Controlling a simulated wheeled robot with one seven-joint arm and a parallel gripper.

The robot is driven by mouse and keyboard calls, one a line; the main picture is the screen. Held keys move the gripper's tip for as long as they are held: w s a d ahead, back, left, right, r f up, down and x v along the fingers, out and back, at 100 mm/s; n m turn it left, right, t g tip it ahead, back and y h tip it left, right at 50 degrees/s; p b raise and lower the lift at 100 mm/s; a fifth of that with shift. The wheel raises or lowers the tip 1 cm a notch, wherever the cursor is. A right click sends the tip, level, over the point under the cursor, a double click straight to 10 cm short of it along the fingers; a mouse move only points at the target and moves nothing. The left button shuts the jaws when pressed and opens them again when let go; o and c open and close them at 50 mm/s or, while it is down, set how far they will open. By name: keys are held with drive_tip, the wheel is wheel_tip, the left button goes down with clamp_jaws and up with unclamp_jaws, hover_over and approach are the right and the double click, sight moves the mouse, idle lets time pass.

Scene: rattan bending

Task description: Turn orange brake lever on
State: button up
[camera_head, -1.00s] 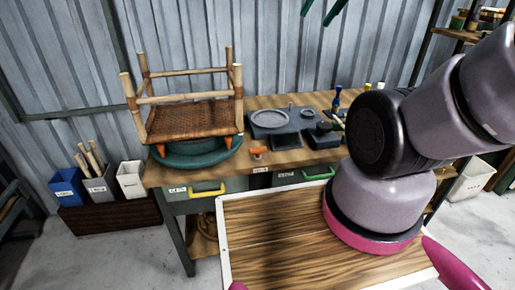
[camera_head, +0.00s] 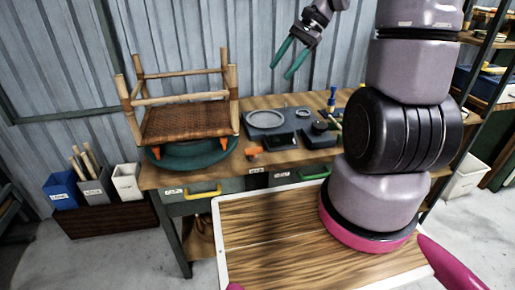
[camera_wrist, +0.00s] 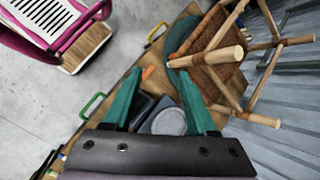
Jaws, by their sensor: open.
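The orange brake lever (camera_head: 253,151) is a small orange piece at the bench's front edge, beside the green turntable (camera_head: 192,154) that carries the rattan stool frame (camera_head: 186,122). It also shows in the wrist view (camera_wrist: 147,72), just beyond the left fingertip. My gripper (camera_head: 282,62) is open and empty, with two green fingers pointing down. It is high above the back of the bench, well apart from the lever. In the wrist view both fingers (camera_wrist: 160,88) are spread over the bench.
The stool's wooden poles rise left of the lever. A dark device with a round plate (camera_head: 265,119) stands to its right. Bottles (camera_head: 332,98) are further right. Yellow (camera_head: 204,190) and green (camera_head: 313,175) drawer handles project below the bench top. Air above the bench middle is clear.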

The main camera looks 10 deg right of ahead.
drive_tip(key=w+d+f+m+y, duration=0.1)
drive_tip(key=w+f+m+y, duration=0.1)
drive_tip(key=f, duration=0.5)
drive_tip(key=w+d+f+m+y, duration=0.1)
drive_tip(key=w+f+m+y, duration=0.15)
drive_tip(key=f, duration=0.35)
drive_tip(key=m+y, duration=0.2)
drive_tip(key=m, duration=0.2)
approach(256, 148)
drive_tip(key=x, duration=0.9)
drive_tip(key=shift+a, duration=0.15)
clamp_jaws()
